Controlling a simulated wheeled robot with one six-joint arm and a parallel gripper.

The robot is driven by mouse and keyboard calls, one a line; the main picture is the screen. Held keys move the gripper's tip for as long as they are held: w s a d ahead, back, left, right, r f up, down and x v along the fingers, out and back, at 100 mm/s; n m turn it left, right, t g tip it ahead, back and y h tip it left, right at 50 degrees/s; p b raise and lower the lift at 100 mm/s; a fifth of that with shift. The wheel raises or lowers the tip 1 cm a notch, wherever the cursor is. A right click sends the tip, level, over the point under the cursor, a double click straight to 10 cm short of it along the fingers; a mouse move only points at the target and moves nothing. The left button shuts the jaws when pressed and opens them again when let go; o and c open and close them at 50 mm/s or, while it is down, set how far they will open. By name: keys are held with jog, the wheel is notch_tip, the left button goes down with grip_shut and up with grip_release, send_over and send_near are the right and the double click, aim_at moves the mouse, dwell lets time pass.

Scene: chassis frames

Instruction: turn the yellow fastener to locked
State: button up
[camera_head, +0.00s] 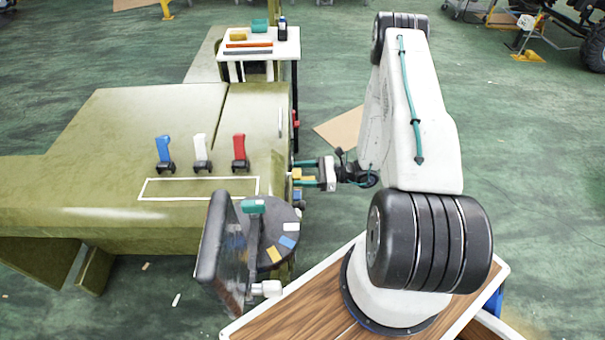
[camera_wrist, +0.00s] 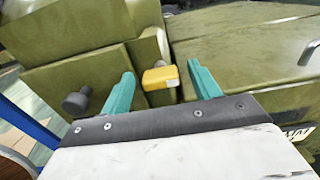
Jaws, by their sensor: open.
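The yellow fastener (camera_wrist: 160,77) shows in the wrist view as a small yellow block on the side of the green chassis. It lies between the two teal fingers of my gripper (camera_wrist: 163,88), with a gap to each finger. In the head view my gripper (camera_head: 304,173) points left at the chassis side, open, and the yellow fastener (camera_head: 308,176) shows as a small patch by the fingers. I cannot tell how deep the fingers reach around it, nor which turn position it is in.
The green chassis (camera_head: 130,120) carries blue (camera_head: 163,149), white (camera_head: 200,147) and red (camera_head: 239,147) levers. A dark round disc (camera_head: 284,222) with coloured patches is below the gripper. A dark knob (camera_wrist: 76,104) sits left of the fingers. A white-topped stand (camera_head: 258,48) is behind.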

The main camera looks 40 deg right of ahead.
jog(key=c, duration=1)
jog(key=shift+m, duration=0.3)
jog(key=shift+w+d+f+m, duration=0.1)
jog(key=shift+m, duration=4.2)
jog(key=shift+w+d+f+m, duration=0.1)
jog(key=shift+m, duration=4.2)
jog(key=o, duration=1)
